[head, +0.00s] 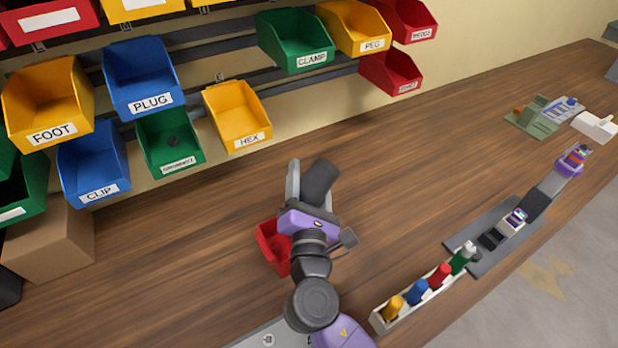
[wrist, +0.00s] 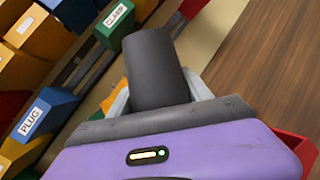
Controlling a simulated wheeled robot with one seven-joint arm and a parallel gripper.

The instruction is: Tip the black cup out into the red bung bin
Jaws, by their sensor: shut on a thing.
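The black cup (head: 319,181) is held in my gripper (head: 308,187) above the bench, tilted in the head view. The cup also shows between the fingers in the wrist view (wrist: 154,68), where its inside is hidden. A red bin (head: 270,243) stands on the bench just left of and below my gripper, partly hidden by my wrist. Its label is not visible, so I cannot tell if it is the bung bin. A red edge also shows at the lower right of the wrist view (wrist: 300,148).
Labelled bins hang on rails at the back, among them the yellow HEX bin (head: 238,116) and green CLAMP bin (head: 295,42). A rack of coloured bottles (head: 420,294) stands at the front right. A cardboard box (head: 48,245) sits at left. The bench middle right is clear.

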